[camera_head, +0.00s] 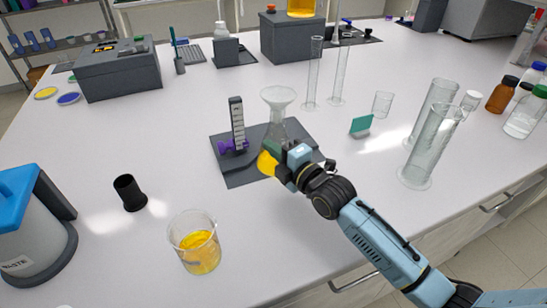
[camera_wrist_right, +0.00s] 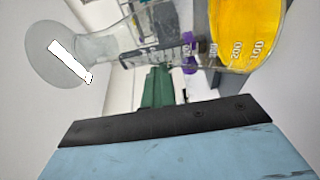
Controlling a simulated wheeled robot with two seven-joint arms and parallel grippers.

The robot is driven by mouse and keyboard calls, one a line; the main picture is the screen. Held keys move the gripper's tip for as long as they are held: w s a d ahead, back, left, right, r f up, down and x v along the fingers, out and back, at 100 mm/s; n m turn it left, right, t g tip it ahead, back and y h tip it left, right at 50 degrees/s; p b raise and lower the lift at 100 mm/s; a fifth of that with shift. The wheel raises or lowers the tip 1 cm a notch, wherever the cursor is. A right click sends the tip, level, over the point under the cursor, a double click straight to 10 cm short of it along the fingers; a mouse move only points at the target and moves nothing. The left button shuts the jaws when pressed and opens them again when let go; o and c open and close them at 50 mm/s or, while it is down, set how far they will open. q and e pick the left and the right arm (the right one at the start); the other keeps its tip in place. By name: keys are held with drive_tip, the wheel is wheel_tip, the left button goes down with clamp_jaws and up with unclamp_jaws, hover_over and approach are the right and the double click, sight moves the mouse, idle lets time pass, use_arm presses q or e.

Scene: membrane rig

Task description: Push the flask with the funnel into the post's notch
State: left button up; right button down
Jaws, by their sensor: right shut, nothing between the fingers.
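The clear flask holds yellow liquid (camera_head: 267,163) and stands on the dark mat (camera_head: 246,180), with a wide clear funnel (camera_head: 278,97) on top. The grey post (camera_head: 237,125) with a pale scale strip and a purple clamp (camera_head: 233,147) stands left of the flask, with a gap between them in the picture. My right gripper (camera_head: 275,148) is shut and empty, close against the flask's right side; contact is unclear. In the right wrist view, its green fingertips (camera_wrist_right: 158,87) are beside the flask (camera_wrist_right: 245,35), funnel (camera_wrist_right: 55,50) and purple clamp (camera_wrist_right: 189,52). My left gripper is out of view.
A beaker of orange liquid (camera_head: 198,247) and a black cup (camera_head: 130,193) stand in front left. Tall cylinders (camera_head: 431,150) stand right, and thinner ones (camera_head: 313,75) behind. A small green card (camera_head: 361,126) is right of the mat.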

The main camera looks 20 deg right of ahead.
drive_tip(key=s+p, duration=0.2)
drive_tip(key=s, duration=0.9)
drive_tip(key=shift+s, duration=0.25)
